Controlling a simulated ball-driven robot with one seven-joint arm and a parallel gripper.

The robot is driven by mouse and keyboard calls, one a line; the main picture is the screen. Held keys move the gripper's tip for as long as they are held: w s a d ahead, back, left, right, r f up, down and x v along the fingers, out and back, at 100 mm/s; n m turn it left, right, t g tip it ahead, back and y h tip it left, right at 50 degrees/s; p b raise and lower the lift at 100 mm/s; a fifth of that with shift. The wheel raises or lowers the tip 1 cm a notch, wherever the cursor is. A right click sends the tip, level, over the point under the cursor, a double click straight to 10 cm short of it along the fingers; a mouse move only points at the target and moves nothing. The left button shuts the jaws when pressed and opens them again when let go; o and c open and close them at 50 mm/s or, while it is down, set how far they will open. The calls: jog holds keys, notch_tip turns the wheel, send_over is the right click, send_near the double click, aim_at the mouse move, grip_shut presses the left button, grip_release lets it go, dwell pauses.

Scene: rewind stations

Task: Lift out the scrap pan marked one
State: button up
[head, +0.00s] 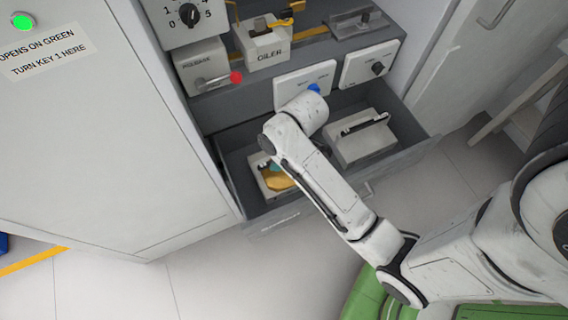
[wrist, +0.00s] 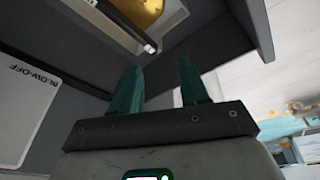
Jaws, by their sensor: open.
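An open drawer (head: 232,178) at the bottom of the cabinet holds two pale boxy pans. The left pan (head: 262,183) has something yellow (head: 280,180) in it and is partly hidden by my arm. The right pan (head: 362,147) is grey-white with a dark bar handle (head: 364,124) on top. I cannot read a number on either pan. My gripper (wrist: 159,65) shows two teal fingers, apart and with nothing between them. In the wrist view the yellow thing (wrist: 143,14) and a dark-and-pale bar (wrist: 120,25) lie beyond the fingertips. In the head view my arm mostly hides the gripper.
A white cabinet door (head: 90,140) stands at left. A BLOW-OFF plate (wrist: 25,115) is close beside my gripper.

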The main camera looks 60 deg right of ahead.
jog(key=d+f+n, duration=0.1)
jog(key=d, duration=0.1)
jog(key=d+f+n+g+y, duration=0.1)
jog(key=d+n, duration=0.1)
jog(key=d, duration=0.1)
jog(key=d+f+n, duration=0.2)
jog(key=d, duration=0.1)
jog(key=shift+w+y, duration=0.35)
jog(key=shift+y, duration=0.05)
jog(key=shift+s+d+f+n+g, duration=0.15)
jog(key=shift+d+f+n+g, duration=0.25)
jog(key=shift+n, duration=0.3)
jog(key=b+x, duration=0.1)
jog(key=x, duration=0.9)
jog(key=shift+d+f, duration=0.1)
jog(key=shift+f, duration=0.25)
grip_shut()
